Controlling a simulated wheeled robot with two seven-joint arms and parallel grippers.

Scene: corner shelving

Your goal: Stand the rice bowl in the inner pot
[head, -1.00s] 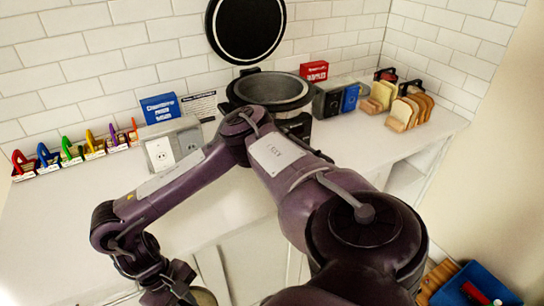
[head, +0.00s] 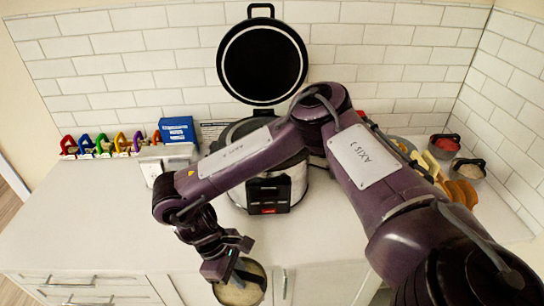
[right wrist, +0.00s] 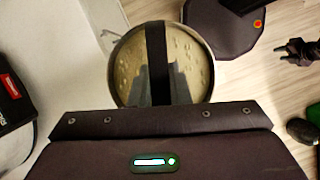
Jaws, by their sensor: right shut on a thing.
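The rice bowl (head: 236,293) is round and pale inside. It is held low in front of the counter's near edge in the head view. My right gripper (head: 238,272) is shut on its rim. In the right wrist view the bowl (right wrist: 196,72) sits under the dark finger that crosses it. The rice cooker (head: 288,188) stands on the counter with its lid (head: 262,62) up. The inner pot (head: 243,127) is in its top, mostly hidden behind my right arm. A dark pronged shape at the right of the wrist view looks like my left gripper (right wrist: 288,52); its jaws are unclear.
A blue box (head: 178,130), a grey socket block (head: 165,160) and a row of coloured clips (head: 105,143) stand left of the cooker. Bread slices (head: 462,192) and small bowls (head: 445,146) are at the right. The left front counter (head: 85,225) is clear.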

